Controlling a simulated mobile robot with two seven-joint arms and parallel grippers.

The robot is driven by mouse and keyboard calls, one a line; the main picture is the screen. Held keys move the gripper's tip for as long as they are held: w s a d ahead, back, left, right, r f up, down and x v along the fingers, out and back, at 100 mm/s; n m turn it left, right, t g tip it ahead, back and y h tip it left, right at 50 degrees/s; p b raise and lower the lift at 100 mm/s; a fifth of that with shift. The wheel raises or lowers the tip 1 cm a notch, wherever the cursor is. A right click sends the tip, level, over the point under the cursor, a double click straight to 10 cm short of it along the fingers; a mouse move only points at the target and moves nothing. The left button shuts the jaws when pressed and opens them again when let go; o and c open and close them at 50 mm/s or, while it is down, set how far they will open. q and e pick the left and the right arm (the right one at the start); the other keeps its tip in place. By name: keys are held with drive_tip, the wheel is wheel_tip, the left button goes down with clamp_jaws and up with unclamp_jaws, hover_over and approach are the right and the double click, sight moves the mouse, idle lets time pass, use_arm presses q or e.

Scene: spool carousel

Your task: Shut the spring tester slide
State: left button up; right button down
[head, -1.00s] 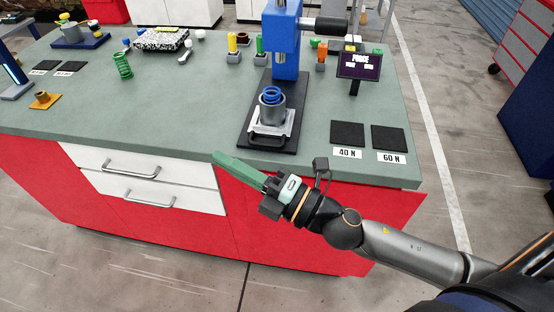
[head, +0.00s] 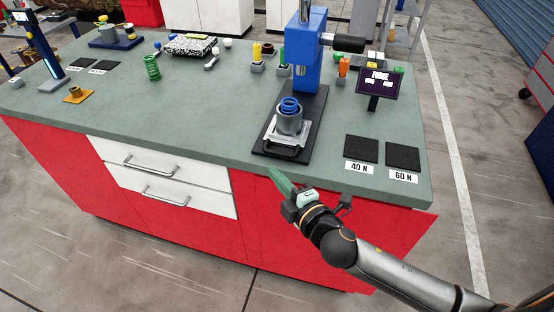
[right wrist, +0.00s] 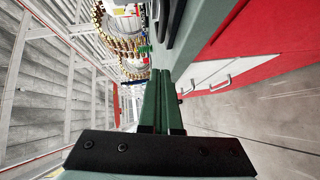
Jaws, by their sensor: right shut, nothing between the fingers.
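The spring tester (head: 309,50) is a blue press on a black base plate (head: 312,115) near the bench's front edge. Its silver slide (head: 296,132) lies at the front end of the base, with a black bar handle (head: 283,150) facing the front. A grey cup (head: 289,121) with a blue spring (head: 290,105) stands on the slide, forward of the press column. My right gripper (head: 273,172) has green fingers, shut and empty, just in front of the handle and apart from it in the head view. The fingers also show together in the right wrist view (right wrist: 164,95). My left gripper is out of view.
Two black pads marked 40 N (head: 361,149) and 60 N (head: 402,157) lie right of the tester. A small display (head: 377,83) stands behind them. A green spring (head: 152,68) and an orange piece (head: 75,94) are at left. The bench front-left of the tester is clear.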

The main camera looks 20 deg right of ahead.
sight(273, 140)
drive_tip(key=w, duration=0.1)
drive_tip(key=w+d, duration=0.1)
drive_tip(key=w, duration=0.1)
drive_tip(key=w+f, duration=0.1)
drive_tip(key=w, duration=0.1)
drive_tip(key=shift+w+d+f, duration=0.1)
drive_tip(key=shift+w+d, duration=0.1)
drive_tip(key=shift+d, duration=0.15)
drive_tip(key=w+d, duration=0.1)
drive_tip(key=w, duration=0.1)
drive_tip(key=w+d, duration=0.1)
drive_tip(key=shift+w+d, duration=0.3)
drive_tip(key=shift+w, duration=0.1)
drive_tip(key=shift+p, duration=0.3)
